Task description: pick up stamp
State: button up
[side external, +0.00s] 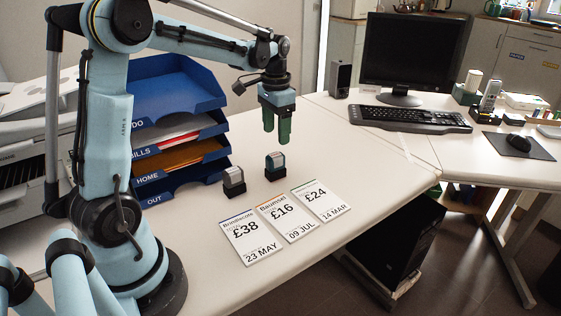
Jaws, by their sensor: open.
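Two small stamps stand upright on the white desk. One, grey with a black base (234,182), is by the blue tray stack. The other, teal with a black base (275,166), is to its right. My gripper (277,136) points down, open and empty, above the desk near the teal stamp. It is apart from both stamps. The exact gap between the fingers and the teal stamp is hard to judge from this view.
Three price cards (287,218) lie in front of the stamps. A blue letter tray stack (178,92) with paper stands left of my gripper. A keyboard (410,118) and monitor (412,50) are at the back right.

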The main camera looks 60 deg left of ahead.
aim_at(275, 165)
jog(key=f, duration=1.1)
jog(key=shift+s+f, duration=0.2)
jog(key=shift+f, duration=0.05)
jog(key=c, duration=1.1)
